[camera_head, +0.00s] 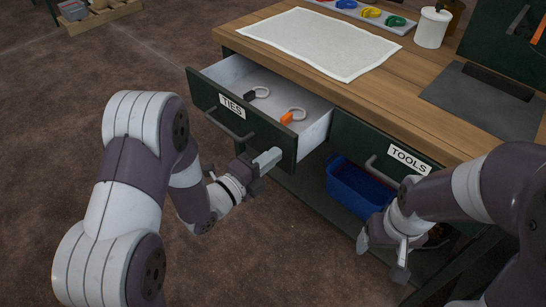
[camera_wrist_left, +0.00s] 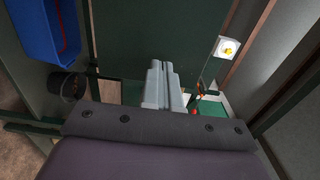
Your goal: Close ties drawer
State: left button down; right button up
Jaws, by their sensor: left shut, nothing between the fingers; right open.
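The dark green drawer labelled TIES (camera_head: 232,118) is pulled out of the bench, with its white inside showing. It holds a tie with a black end (camera_head: 257,94) and one with an orange end (camera_head: 292,116). A bar handle runs across its front. My left gripper (camera_head: 268,158) is shut and empty at the right end of the drawer front, below and right of the handle. Its closed fingers (camera_wrist_left: 163,85) point at a dark green panel in the left wrist view; I cannot tell whether they touch it. My right gripper (camera_head: 384,252) is open and empty, low in front of the bench.
The TOOLS drawer (camera_head: 380,150) beside it is shut. A blue bin (camera_head: 352,187) stands on the shelf below, and also shows in the left wrist view (camera_wrist_left: 42,28). A white mat (camera_head: 318,42) and a white canister (camera_head: 432,27) are on the wooden bench top (camera_head: 385,78).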

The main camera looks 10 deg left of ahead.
pick_arm(q)
jog(key=shift+w+d, duration=0.25)
jog(key=shift+w, duration=0.1)
jog(key=b+x, duration=0.4)
jog(key=x, duration=1)
jog(key=shift+w+d+f, duration=0.1)
jog(key=shift+d, duration=0.05)
jog(key=shift+w+d, duration=0.2)
jog(key=shift+w, duration=0.05)
jog(key=shift+r, duration=0.35)
jog(key=shift+w+r, duration=0.1)
